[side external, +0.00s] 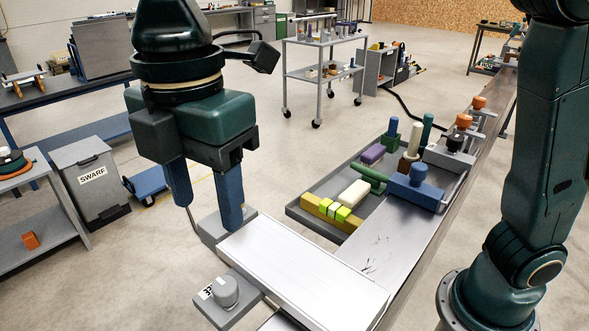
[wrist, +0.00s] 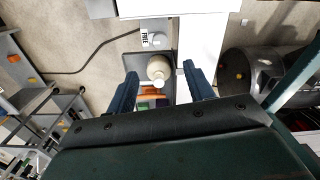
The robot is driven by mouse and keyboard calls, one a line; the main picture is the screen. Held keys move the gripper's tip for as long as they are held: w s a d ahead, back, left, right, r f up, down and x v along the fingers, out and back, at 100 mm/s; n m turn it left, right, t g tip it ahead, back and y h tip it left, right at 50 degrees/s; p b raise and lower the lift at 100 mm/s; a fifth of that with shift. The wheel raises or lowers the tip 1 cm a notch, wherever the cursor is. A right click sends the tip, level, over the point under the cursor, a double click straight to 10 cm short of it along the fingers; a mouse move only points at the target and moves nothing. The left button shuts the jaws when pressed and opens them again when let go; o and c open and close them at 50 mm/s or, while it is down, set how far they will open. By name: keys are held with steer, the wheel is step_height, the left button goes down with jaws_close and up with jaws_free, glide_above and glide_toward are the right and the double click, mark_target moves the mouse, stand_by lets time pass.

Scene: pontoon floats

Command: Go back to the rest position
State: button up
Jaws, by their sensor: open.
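My gripper (side external: 208,218) hangs at the left end of the bench in the side view, its two blue fingers pointing down and spread apart. It is empty. The wrist view also shows my gripper (wrist: 162,90) open. A round cream thing with a small white top (wrist: 158,68) appears between the fingers in that view, with no visible contact. I cannot make it out in the side view. A grey block or tray end (side external: 212,238) is close by the fingertips; I cannot tell whether they touch it.
A pale flat panel (side external: 300,275) lies right of the gripper. A grey plate with a round knob (side external: 227,292) sits in front. A grey tray (side external: 308,218) holds a yellow bar (side external: 328,209), a white block (side external: 354,193) and other coloured pieces. A blue block (side external: 415,190) stands beyond.

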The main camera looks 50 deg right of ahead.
steer(key=s+d+m+t+y, duration=0.1)
steer(key=s+d+m+t, duration=0.15)
steer(key=d+m, duration=1.2)
steer(key=s+d+f+m+t, duration=0.1)
steer(key=s+d+f, duration=0.1)
steer(key=d, duration=0.3)
steer(key=s+d+f+m+t, duration=0.1)
steer(key=s+d+f+m, duration=0.1)
steer(key=s+d, duration=0.2)
steer(key=s+d+f+m+t+h, duration=0.1)
steer(key=s+d+f+m, duration=0.1)
steer(key=d, duration=0.6)
steer(key=shift+s+f, duration=0.25)
steer(key=shift+s, duration=0.35)
steer(key=shift+o, duration=0.2)
steer(key=shift+m, duration=0.25)
